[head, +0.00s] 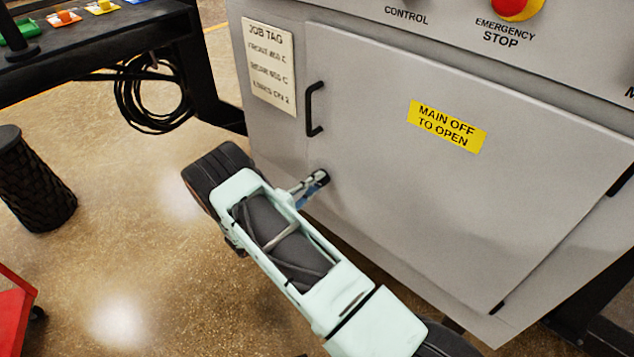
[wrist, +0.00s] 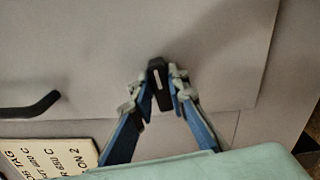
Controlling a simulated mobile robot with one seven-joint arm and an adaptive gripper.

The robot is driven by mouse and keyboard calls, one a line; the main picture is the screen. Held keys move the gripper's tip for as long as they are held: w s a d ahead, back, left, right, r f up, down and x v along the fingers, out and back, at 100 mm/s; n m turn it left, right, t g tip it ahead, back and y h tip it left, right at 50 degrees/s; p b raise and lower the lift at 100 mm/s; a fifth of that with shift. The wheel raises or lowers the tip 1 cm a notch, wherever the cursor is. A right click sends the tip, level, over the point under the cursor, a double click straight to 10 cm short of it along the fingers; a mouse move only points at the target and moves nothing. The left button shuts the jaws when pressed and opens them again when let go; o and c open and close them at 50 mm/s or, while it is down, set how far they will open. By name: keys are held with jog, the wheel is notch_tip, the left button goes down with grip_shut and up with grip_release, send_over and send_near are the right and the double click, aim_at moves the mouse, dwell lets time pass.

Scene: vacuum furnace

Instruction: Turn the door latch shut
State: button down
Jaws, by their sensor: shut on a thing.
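The grey cabinet door (head: 410,210) sits flush in its frame as far as I can see. The door latch (wrist: 158,73) is a small black knob with a short white mark, near the door's edge below the handle. In the wrist view the mark runs roughly up and down the picture. My gripper (head: 308,188) reaches the door's left side. In the wrist view its two blue and grey fingers (wrist: 158,88) are closed on the latch from both sides. In the head view the latch is mostly hidden by the fingers.
A black bar handle (head: 313,108) stands out above the latch; it also shows in the wrist view (wrist: 32,106). A job tag (head: 270,65) is left of the door. A yellow label (head: 447,126) is on the door. A dark bench (head: 100,45) and basket (head: 35,180) stand left.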

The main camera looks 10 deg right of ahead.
jog(key=n+b, duration=0.1)
jog(key=n, duration=0.2)
jog(key=shift+r+n, duration=0.1)
jog(key=shift+n, duration=0.3)
jog(key=n, duration=0.3)
jog(key=shift+w+a+r+n, duration=0.1)
jog(key=shift+n, duration=0.2)
jog(key=n, duration=0.4)
jog(key=shift+w+r+n, duration=0.1)
jog(key=shift+n, duration=0.2)
jog(key=shift+a+n, duration=0.1)
jog(key=shift+n, duration=1.7)
jog(key=c, duration=1.9)
grip_release()
